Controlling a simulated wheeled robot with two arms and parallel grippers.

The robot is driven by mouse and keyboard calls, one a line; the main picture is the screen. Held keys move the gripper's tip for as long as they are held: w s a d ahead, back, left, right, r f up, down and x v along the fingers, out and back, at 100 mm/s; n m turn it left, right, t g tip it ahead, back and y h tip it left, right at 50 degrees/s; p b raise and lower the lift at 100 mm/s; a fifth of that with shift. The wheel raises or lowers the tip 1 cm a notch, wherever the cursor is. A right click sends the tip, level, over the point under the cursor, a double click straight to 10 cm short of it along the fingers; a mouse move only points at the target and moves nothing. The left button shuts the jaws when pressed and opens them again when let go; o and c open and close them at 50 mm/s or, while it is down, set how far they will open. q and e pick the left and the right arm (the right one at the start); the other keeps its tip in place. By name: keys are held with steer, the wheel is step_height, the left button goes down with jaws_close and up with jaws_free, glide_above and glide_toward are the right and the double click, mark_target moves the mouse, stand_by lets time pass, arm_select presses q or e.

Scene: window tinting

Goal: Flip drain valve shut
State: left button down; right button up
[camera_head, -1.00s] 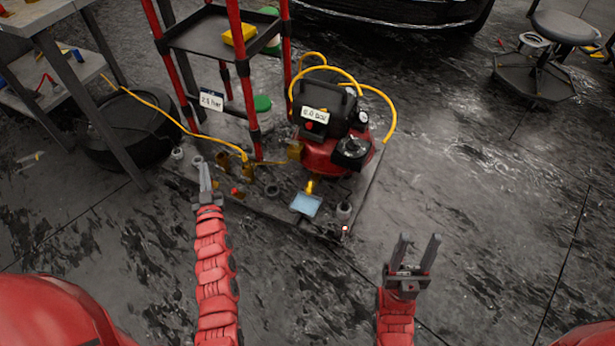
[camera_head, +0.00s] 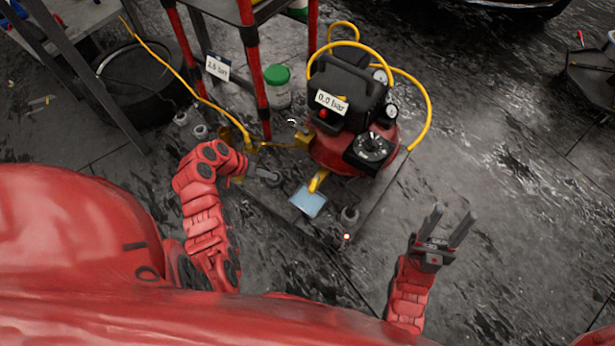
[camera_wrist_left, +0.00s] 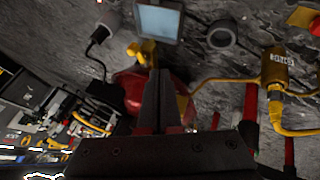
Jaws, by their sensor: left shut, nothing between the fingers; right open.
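The red compressor tank (camera_head: 330,152) stands on a dark platform. A yellow fitting (camera_head: 318,181) sticks out low on its near side, above a light-blue plate (camera_head: 308,201); it looks like the drain valve, but its lever position is too small to tell. My left gripper (camera_head: 272,175) is shut and empty, pointing right, left of the fitting and apart from it. In the left wrist view, the shut fingers (camera_wrist_left: 163,75) point toward the red tank, with the yellow fitting (camera_wrist_left: 140,52) just beyond, slightly left. My right gripper (camera_head: 452,225) is open and empty, right of the platform.
A black unit labelled 0.0 bar (camera_head: 335,100) sits on the tank, with a yellow hose (camera_head: 428,100) looping around. A red-posted rack (camera_head: 256,80) and green-lidded jar (camera_head: 278,85) stand behind. A grey ring (camera_head: 349,214) lies right of the plate.

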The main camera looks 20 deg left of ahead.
arm_select(q)
steer(key=shift+s+d+r, duration=0.1)
stand_by(0.3)
steer(key=b, duration=0.4)
glide_toward(314, 184)
steer(key=f, duration=0.2)
steer(key=d+f, duration=0.1)
steer(key=f, duration=0.2)
steer(key=shift+p, duration=0.3)
